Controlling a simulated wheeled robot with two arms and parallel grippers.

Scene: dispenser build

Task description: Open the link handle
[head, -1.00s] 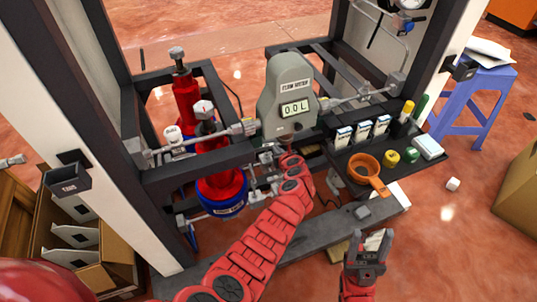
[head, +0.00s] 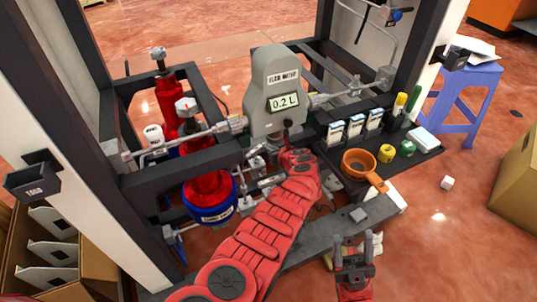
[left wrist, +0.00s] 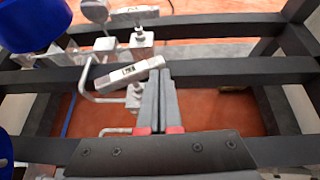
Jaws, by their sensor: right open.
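A pale metal lever (left wrist: 128,75) with a small dark-lettered label, seemingly the link handle, lies slanted across the dark frame bar in the left wrist view. The label is too small to read surely. My left gripper (left wrist: 160,75) has its two dark fingers together, with the tips right beside the lever's right end; I cannot tell if they touch. In the head view my red left arm reaches under the grey flow meter (head: 277,85), which reads 0.2 L, and its fingertips are hidden. My right gripper (head: 354,252) is open and empty at the lower right.
A second labelled lever (left wrist: 132,18) sits farther back. Dark frame bars (left wrist: 210,75) surround the left gripper.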

